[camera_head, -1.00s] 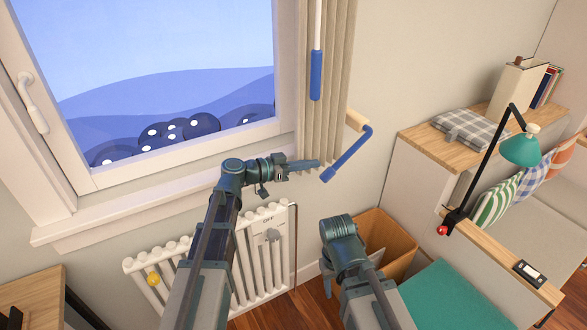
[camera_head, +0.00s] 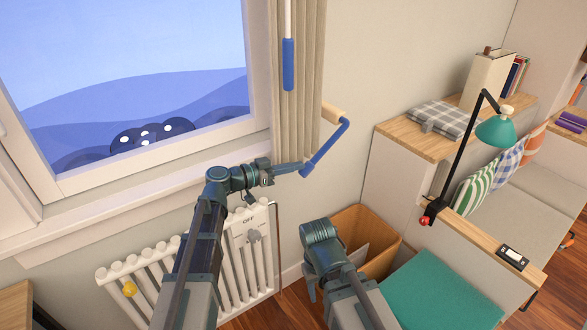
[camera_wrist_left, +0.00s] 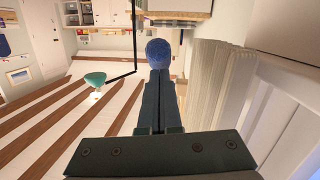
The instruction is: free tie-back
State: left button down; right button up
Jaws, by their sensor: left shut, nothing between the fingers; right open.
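The tie-back (camera_head: 326,147) is a blue bent arm on a pale wooden wall mount (camera_head: 333,112), at the right edge of the beige curtain (camera_head: 298,85). Its lower end points down and left, out from the wall. My left gripper (camera_head: 301,168) is shut and empty, with its tips at or very near that lower end; I cannot tell whether they touch. In the left wrist view a rounded blue end (camera_wrist_left: 158,52) shows just beyond my shut fingers (camera_wrist_left: 158,100), with the curtain to the right. My right gripper (camera_head: 311,290) hangs low, away from the tie-back, its fingers mostly hidden.
A blue-handled wand (camera_head: 288,64) hangs before the curtain. A white radiator (camera_head: 240,255) stands below the window sill. A wooden bin (camera_head: 368,238) and a teal cushion (camera_head: 440,288) lie to the right. A green lamp (camera_head: 494,130) stands beyond. Wall right of the tie-back is clear.

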pick_arm(q)
jog(key=w+d+f+t+h+b, duration=0.2)
jog(key=w+d+f+h+b, duration=0.3)
jog(key=b, duration=1.6)
jog(key=w+d+f, duration=0.2)
jog(key=d+f, duration=0.3)
jog(key=f, duration=0.1)
jog(key=shift+w+d+f+m, duration=0.2)
jog(key=shift+w+d+m, duration=0.05)
jog(key=shift+w+m, duration=0.15)
jog(key=shift+d, duration=0.1)
